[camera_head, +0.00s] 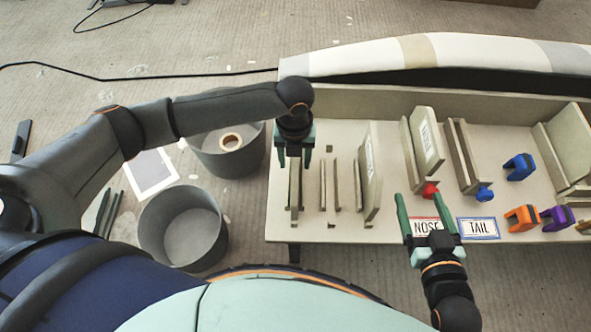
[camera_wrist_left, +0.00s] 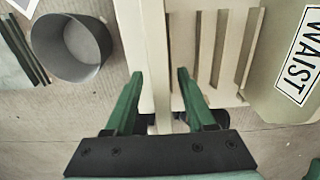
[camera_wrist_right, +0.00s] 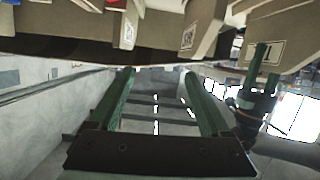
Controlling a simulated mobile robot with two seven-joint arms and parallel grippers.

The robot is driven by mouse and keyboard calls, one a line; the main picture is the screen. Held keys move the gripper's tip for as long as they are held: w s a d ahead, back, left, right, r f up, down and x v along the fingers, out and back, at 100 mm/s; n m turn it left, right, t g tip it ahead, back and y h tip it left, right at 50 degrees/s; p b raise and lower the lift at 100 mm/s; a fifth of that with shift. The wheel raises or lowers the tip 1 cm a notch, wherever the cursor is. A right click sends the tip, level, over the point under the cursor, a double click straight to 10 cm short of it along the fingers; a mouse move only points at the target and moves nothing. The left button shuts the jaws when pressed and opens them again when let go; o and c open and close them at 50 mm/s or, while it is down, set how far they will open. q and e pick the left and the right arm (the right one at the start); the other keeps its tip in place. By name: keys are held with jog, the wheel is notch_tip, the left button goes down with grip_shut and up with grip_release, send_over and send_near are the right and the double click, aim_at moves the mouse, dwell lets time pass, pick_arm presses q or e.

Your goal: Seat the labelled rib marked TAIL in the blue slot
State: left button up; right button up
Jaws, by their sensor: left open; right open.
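The blue slot (camera_head: 463,158) is a pair of upright beige plates with a blue marker (camera_head: 484,193) at its front; its gap looks empty. A labelled rib (camera_head: 427,140) stands by the red marker (camera_head: 430,190); its word is too small to read surely. A rib (camera_head: 369,170) to its left reads WAIST in the left wrist view (camera_wrist_left: 285,70). I cannot make out a rib marked TAIL. My left gripper (camera_head: 295,157) is open around a narrow beige upright (camera_wrist_left: 156,70) at the table's left end. My right gripper (camera_head: 428,214) is open and empty, over the NOSE card.
A TAIL card (camera_head: 478,228) lies on the table's front edge. Blue (camera_head: 520,167), orange (camera_head: 522,218) and purple (camera_head: 557,217) clamps sit at right near a large beige panel (camera_head: 568,140). A long pale mould (camera_head: 430,55) lies behind. Two grey bins (camera_head: 183,228) stand left.

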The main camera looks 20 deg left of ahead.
pick_arm(q)
notch_tip(320, 180, down, 3)
jog(key=shift+d+f+b, duration=0.1)
jog(key=shift+b, duration=0.35)
pick_arm(e)
notch_tip(320, 180, up, 6)
jog(key=w+n+t, duration=0.1)
jog(key=t, duration=0.2)
jog(key=shift+w+r+y, duration=0.25)
jog(key=shift+y, duration=0.15)
jog(key=shift+a, duration=0.1)
pick_arm(q)
grip_shut()
